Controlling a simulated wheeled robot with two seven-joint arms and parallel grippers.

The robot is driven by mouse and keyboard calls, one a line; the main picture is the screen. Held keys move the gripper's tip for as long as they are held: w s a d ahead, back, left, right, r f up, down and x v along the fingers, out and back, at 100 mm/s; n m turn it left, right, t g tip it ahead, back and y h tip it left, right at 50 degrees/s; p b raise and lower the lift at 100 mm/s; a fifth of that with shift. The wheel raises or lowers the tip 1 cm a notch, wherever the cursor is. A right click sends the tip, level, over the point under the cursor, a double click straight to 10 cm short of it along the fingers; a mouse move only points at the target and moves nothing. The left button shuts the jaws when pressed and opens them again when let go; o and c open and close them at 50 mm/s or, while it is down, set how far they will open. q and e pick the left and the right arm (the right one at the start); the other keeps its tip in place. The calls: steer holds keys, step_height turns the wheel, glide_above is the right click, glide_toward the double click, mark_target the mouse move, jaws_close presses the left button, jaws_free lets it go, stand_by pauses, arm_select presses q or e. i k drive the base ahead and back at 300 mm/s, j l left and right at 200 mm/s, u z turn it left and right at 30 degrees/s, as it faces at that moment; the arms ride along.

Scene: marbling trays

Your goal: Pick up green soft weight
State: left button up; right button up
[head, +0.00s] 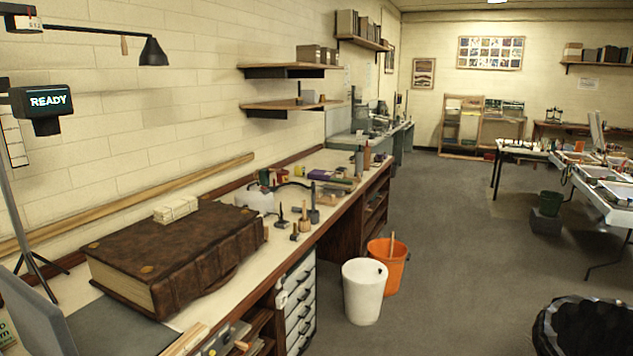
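I cannot make out a green soft weight for certain. Small greenish items (335,187) lie among the clutter on the far part of the long workbench, too small to tell what they are. Neither of my grippers is in view.
A white bin (364,292), an orange bucket (388,266) and a black-lined bin (588,325) stand on the floor. The middle floor (450,230) is clear. Tray tables stand right.

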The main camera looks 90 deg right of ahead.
mark_target(336, 180)
steer(key=l+z, duration=0.7)
steer(key=z, duration=0.25)
steer(key=i+l+z, duration=0.1)
steer(key=l+z, duration=0.2)
steer(key=z, duration=0.15)
steer(key=i+l+z, duration=0.1)
steer(key=l+z, duration=0.15)
steer(key=z, duration=0.25)
steer(key=i+l+z, duration=0.25)
steer(key=i+l, duration=0.2)
steer(key=i+l+z, duration=0.3)
steer(key=i+l, duration=0.2)
steer(key=i+l+z, duration=0.25)
steer(key=i, duration=0.35)
steer(key=i+l, duration=0.15)
steer(key=i, duration=0.15)
steer(key=i+l, duration=0.4)
steer(key=l, duration=0.15)
steer(key=i+l+u, duration=0.15)
steer(key=i+l, duration=0.3)
steer(key=l, duration=0.2)
steer(key=i+l+u, duration=0.15)
steer(key=l, duration=0.2)
steer(key=i, duration=0.05)
